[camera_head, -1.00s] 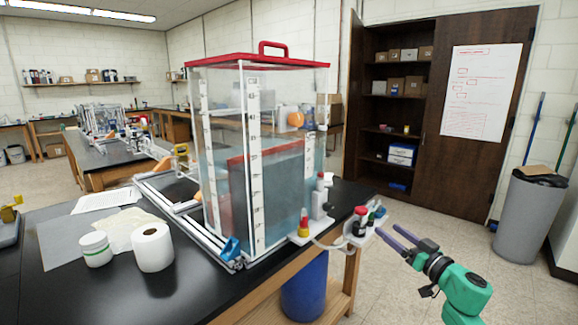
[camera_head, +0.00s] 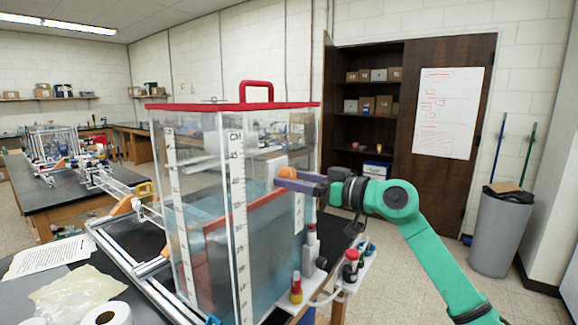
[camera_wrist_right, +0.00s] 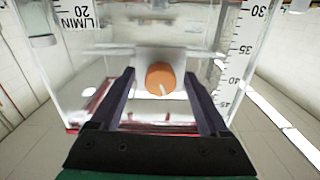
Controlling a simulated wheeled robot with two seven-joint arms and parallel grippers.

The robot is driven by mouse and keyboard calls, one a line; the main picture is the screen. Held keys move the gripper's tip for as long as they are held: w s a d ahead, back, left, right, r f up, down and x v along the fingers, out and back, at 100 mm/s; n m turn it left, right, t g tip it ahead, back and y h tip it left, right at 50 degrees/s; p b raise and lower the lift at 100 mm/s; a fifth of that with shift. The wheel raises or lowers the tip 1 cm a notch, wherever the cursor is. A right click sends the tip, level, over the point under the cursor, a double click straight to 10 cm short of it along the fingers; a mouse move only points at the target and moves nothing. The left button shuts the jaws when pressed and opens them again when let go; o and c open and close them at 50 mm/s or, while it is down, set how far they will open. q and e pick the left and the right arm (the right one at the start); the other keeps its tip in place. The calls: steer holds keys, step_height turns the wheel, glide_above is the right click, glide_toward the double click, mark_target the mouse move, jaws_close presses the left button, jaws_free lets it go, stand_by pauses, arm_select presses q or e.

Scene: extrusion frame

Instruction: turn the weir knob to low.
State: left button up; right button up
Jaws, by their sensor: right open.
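The orange weir knob (camera_head: 288,171) sits on a white plate at the right side of the clear tank (camera_head: 190,160). It also shows in the right wrist view (camera_wrist_right: 158,76), with a white pointer mark toward the lower right of that picture. My right gripper (camera_head: 285,180) is at the knob. In the wrist view its open dark fingers (camera_wrist_right: 161,80) stand to either side of the knob, with a gap on each side. Whether the fingertips reach past the knob's face, I cannot tell. No low label is readable. My left gripper is not in view.
The tank has a red lid (camera_head: 210,105), a red-edged panel inside and printed scales. Small bottles (camera_head: 296,288) and a side shelf with bottles (camera_head: 351,268) stand below my right arm. A paper roll (camera_head: 106,315) is at the lower left. Open floor lies right.

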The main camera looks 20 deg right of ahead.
steer(key=shift+w+a+r, duration=0.15)
steer(key=shift+w+a, duration=0.2)
steer(key=shift+w, duration=0.05)
steer(key=shift+s, duration=0.15)
steer(key=shift+c, duration=0.9)
jaws_close()
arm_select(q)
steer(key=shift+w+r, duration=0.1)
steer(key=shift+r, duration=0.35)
